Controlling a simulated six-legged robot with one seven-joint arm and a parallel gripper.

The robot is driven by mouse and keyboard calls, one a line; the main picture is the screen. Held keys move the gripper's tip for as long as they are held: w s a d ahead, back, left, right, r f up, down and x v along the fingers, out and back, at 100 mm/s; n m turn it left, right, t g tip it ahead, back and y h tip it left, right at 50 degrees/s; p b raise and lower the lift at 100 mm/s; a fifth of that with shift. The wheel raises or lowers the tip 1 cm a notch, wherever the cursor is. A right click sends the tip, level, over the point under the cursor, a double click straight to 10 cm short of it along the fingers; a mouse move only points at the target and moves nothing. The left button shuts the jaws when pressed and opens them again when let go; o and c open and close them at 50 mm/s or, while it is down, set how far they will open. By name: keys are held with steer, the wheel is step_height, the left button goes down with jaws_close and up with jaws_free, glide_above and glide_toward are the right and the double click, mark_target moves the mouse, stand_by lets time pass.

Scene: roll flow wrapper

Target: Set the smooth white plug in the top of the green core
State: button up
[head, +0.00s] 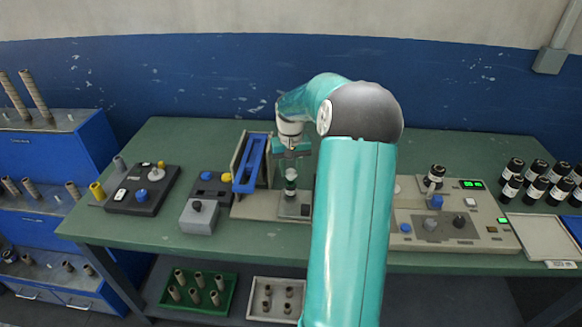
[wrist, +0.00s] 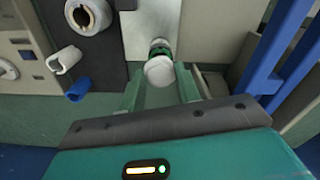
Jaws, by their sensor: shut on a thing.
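My gripper (head: 291,158) is shut on the smooth white plug (wrist: 159,71), whose round pale face shows between the fingertips in the wrist view. In the head view a small white part (head: 291,172) shows just under my gripper. The green core (wrist: 160,51) stands directly beyond the plug, in line with it, and shows as a green band with a pale part at its far end. In the head view the core (head: 290,184) stands upright on the wrapper's light plate, below my gripper. I cannot tell whether plug and core touch.
A blue slotted frame (head: 250,163) stands close left of my gripper. A grey block with a dark knob (head: 198,216) and a black control box (head: 143,189) are further left. A control panel (head: 452,228) is at right, with several black rolls (head: 537,187) beyond it.

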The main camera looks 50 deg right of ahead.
steer(key=shift+f, duration=1.1)
stand_by(1.5)
steer(key=o, duration=1.5)
steer(key=shift+r, duration=4)
